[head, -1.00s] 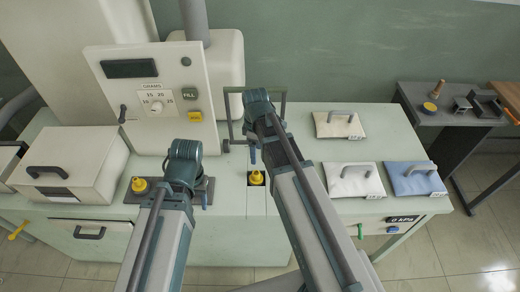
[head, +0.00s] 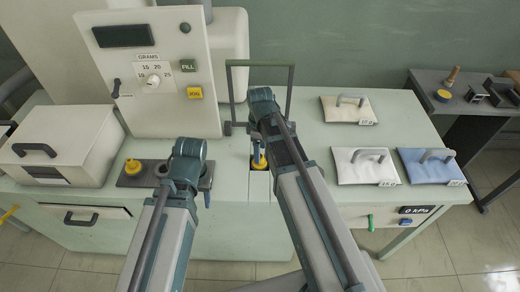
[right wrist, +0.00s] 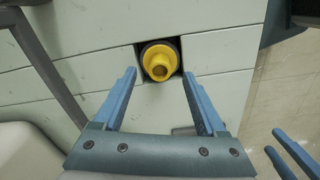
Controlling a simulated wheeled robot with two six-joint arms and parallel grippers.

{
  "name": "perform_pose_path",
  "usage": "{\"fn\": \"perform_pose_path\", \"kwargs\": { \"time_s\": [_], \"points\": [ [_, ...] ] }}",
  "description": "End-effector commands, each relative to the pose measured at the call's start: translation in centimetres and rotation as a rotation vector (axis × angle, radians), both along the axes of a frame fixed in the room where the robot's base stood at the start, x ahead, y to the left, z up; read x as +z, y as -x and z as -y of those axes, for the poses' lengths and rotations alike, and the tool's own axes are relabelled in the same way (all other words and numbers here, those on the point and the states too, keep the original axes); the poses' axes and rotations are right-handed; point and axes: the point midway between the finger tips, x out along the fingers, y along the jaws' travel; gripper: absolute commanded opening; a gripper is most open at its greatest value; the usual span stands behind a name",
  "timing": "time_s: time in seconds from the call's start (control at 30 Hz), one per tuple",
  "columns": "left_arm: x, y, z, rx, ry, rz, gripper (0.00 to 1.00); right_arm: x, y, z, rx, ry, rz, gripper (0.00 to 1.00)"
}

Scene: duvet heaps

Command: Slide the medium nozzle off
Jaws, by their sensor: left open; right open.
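A yellow nozzle (head: 259,163) with a dark collar sits in a square recess in the pale green bench top. In the right wrist view this nozzle (right wrist: 158,62) shows between the fingertip ends. My right gripper (right wrist: 158,74) is open, one blue finger on each side of it with gaps; in the head view the right gripper (head: 260,156) is directly over the recess. A second yellow nozzle (head: 132,167) stands on a dark rack (head: 140,181) to the left. I cannot tell nozzle sizes. My left gripper (head: 206,196) is open by the rack's right end, mostly hidden by its arm.
A panel (head: 150,80) with a dial and FILL and JOG buttons stands behind the rack. A grey upright frame (head: 290,90) is behind the recess. A lidded box (head: 60,140) is at left. Handled pads (head: 350,110) lie on the right; bench between is clear.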

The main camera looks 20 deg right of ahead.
Motion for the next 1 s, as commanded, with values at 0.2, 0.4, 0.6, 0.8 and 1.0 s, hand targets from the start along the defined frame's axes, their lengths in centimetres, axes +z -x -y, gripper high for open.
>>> {"fn": "perform_pose_path", "kwargs": {
  "time_s": [0.2,0.4,0.6,0.8,1.0],
  "points": [
    [-3.4,0.0,0.0,0.000,0.000,0.000,0.50,-3.4,0.0,0.0,0.000,0.000,0.000,0.74],
    [-4.1,0.0,0.0,0.000,0.000,0.000,0.50,-4.1,0.0,0.0,0.000,0.000,0.000,0.74],
    [-4.0,0.0,0.0,0.000,0.000,0.000,0.50,-3.9,0.0,0.0,0.000,0.000,0.000,0.74],
    [-4.0,0.0,0.0,0.000,0.000,0.000,0.50,-4.0,0.0,0.0,0.000,0.000,0.000,0.45],
    [-4.0,0.0,0.0,0.000,0.000,0.000,0.50,-4.0,0.0,0.0,0.000,0.000,0.000,0.09]
  ]
}}
